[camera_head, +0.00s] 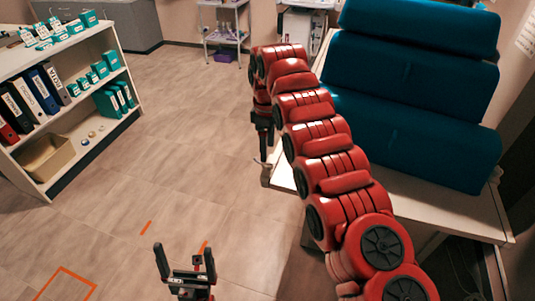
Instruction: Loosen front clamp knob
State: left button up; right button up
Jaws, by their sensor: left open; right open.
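I cannot make out a clamp knob in the head view. A white table (445,207) bearing blue cushions stands at the right, and its near left edge is partly covered by my red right arm. My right gripper (263,152) hangs at the far end of that arm, pointing down beside the table's left edge. It is open, and it is small and dark here, so I cannot tell whether it touches anything. My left gripper (184,258) is open and empty, low over the floor at the bottom of the view, well apart from the table.
A white shelf (112,126) with binders, teal boxes and a cardboard bin stands at the left. A small white trolley (226,38) and a grey cabinet (113,27) stand at the back. Blue cushions (410,80) lie on the table. The tiled floor between shelf and table is clear.

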aim_at(267, 163)
notch_tip(267, 163, up, 12)
jog(key=p, duration=1.1)
jog(key=shift+f, duration=0.1)
